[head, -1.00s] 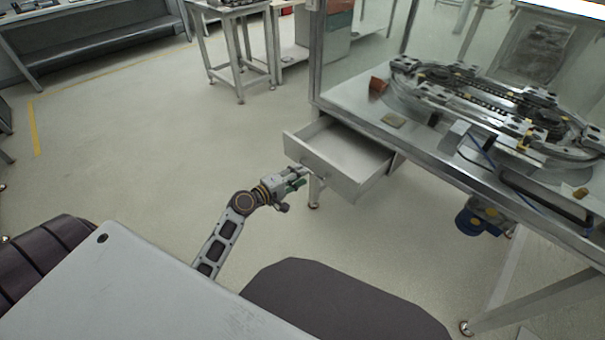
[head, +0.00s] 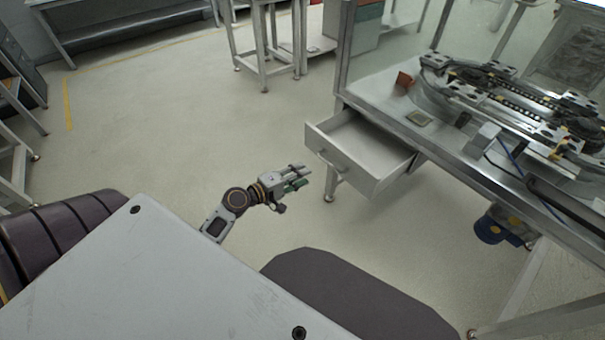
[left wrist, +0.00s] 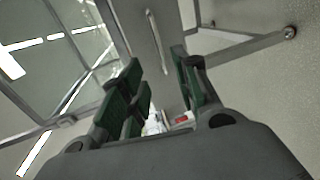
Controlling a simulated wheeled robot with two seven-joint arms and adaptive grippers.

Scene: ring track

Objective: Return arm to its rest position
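My left gripper (head: 297,180) is in the head view, below and to the left of the drawer front, apart from it. In the left wrist view its green-padded fingers (left wrist: 160,95) stand apart with nothing between them, so it is open and empty. The drawer (head: 360,150) under the track table is pulled open and looks empty; its front with the handle (left wrist: 155,40) also shows in the left wrist view. My right gripper is in neither view.
The metal table (head: 385,105) with the ring track (head: 515,95) stands at the right. A blue motor (head: 492,228) hangs beneath. Open floor lies left of the drawer.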

